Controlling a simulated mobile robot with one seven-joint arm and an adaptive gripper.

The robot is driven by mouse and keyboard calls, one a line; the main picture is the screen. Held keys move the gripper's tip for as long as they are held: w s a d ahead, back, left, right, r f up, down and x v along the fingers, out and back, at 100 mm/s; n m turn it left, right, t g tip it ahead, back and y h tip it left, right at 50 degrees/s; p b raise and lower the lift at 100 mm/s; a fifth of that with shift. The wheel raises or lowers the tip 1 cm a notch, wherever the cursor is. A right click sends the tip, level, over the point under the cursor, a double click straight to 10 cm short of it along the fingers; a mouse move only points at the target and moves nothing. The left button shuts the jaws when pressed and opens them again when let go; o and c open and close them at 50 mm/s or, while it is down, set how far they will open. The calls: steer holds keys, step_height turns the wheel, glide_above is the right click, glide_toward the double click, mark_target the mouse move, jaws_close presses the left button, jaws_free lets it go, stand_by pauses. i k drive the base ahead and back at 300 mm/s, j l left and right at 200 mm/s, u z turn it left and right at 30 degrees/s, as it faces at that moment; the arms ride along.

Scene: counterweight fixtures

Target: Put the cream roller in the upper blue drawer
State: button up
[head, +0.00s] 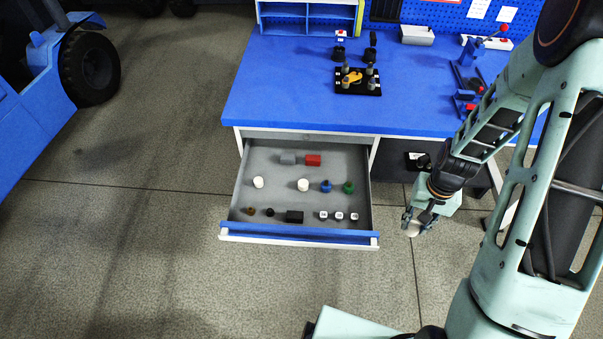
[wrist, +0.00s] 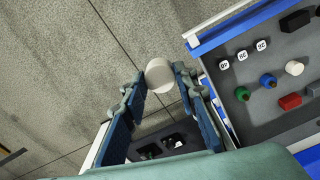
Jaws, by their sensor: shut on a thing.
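The cream roller (wrist: 160,74) is a short pale cylinder, held between the fingertips of my gripper (wrist: 160,82) in the wrist view. In the head view my gripper (head: 418,221) hangs over the floor to the right of the open drawer, with the roller (head: 412,230) at its tips. The blue-fronted drawer (head: 300,234) is pulled out under the blue bench; its edge also shows at the right of the wrist view (wrist: 228,28). The roller is outside the drawer. The roller's far side is hidden.
The drawer holds two white cylinders (head: 302,184), blue and green knobs (head: 349,186), red and grey blocks, a black block and three marked cubes (head: 339,216). The bench top (head: 290,95) carries a black fixture plate (head: 358,82).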

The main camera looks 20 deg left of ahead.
mark_target(281, 186)
steer(key=j, duration=0.65)
steer(key=i+j, duration=0.1)
steer(key=j, duration=0.2)
steer(key=i+j, duration=0.15)
steer(key=j, duration=0.2)
steer(key=i+j, duration=0.1)
steer(key=j, duration=0.2)
